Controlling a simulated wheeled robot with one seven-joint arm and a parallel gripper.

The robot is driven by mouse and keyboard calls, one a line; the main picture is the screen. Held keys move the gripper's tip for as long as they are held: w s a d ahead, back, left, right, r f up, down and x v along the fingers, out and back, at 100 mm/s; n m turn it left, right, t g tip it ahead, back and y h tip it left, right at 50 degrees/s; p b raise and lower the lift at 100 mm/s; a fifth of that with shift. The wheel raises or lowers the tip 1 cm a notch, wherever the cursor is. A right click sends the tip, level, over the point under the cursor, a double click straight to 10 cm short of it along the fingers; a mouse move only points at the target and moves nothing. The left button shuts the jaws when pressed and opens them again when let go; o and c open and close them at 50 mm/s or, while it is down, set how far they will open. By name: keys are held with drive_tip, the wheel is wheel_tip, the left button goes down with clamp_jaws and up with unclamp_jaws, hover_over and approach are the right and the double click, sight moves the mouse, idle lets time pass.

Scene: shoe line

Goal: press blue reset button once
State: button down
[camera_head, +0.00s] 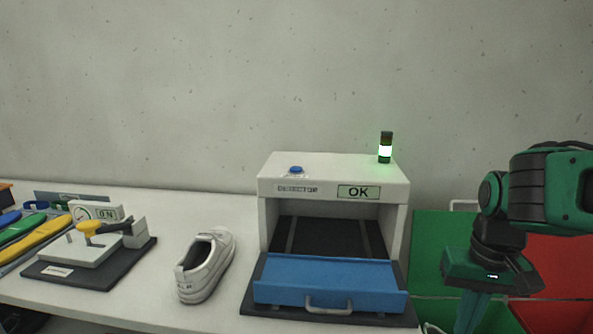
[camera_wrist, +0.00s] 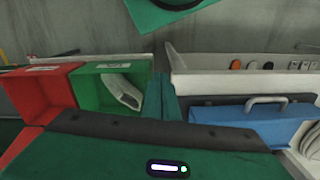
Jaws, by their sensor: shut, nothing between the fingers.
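The blue reset button (camera_head: 296,170) sits on the top left of the white detector box (camera_head: 334,166) in the head view. The box's front display reads OK, and a signal lamp (camera_head: 385,148) on its top right glows green. My gripper (camera_head: 471,314) points down to the right of the box, lower than its top and well apart from the button. Its fingers are shut and empty; their tips are cut off by the head view's lower edge. The wrist view shows the shut fingers (camera_wrist: 163,98); I cannot make out the blue button there.
A blue drawer (camera_head: 328,280) with a handle fronts the detector. A white shoe (camera_head: 206,266) stands left of it, and a fixture (camera_head: 90,247) farther left. A green bin (camera_wrist: 88,98) holding a shoe and a red bin (camera_wrist: 42,88) are near my gripper.

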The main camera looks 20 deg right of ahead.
drive_tip(key=w+r+t, duration=0.1)
drive_tip(key=w+r, duration=0.3)
drive_tip(key=w, duration=0.3)
drive_tip(key=w+r+t, duration=0.1)
drive_tip(key=w+r, duration=0.2)
drive_tip(key=w, duration=0.4)
wheel_tip(320, 180, up, 22)
drive_tip(key=t+y, duration=0.2)
drive_tip(key=t, duration=0.5)
hover_over(298, 169)
drive_tip(key=shift+f, duration=0.2)
drive_tip(key=shift+f, duration=4.3)
